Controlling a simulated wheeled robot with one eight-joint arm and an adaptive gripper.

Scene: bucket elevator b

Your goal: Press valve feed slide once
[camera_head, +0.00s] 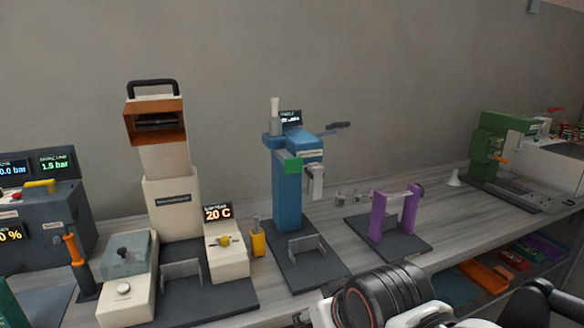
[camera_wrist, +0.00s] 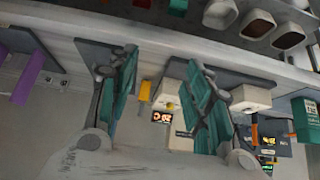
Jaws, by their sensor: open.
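No part reads clearly as the valve feed slide, as the labels are too small to read. A blue press-like machine (camera_head: 287,195) stands mid-bench in the head view, with a green block (camera_head: 289,163), a grey lever (camera_head: 337,127) and a small screen on top. Left of it is a tall cream machine (camera_head: 172,205) with an orange-brown opening and a side box (camera_head: 226,250) reading 20 C. My gripper (camera_wrist: 162,62) is open and empty in the wrist view, its teal fingers spread over the bench edge. The left finger hides part of the bench; touching cannot be judged.
A purple frame (camera_head: 379,218) stands right of the blue machine. A green machine (camera_head: 487,148) is at far right, and a dark box with readouts (camera_head: 40,205) at far left. Coloured bins (camera_head: 487,275) sit below the bench. My arm fills the lower right of the head view.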

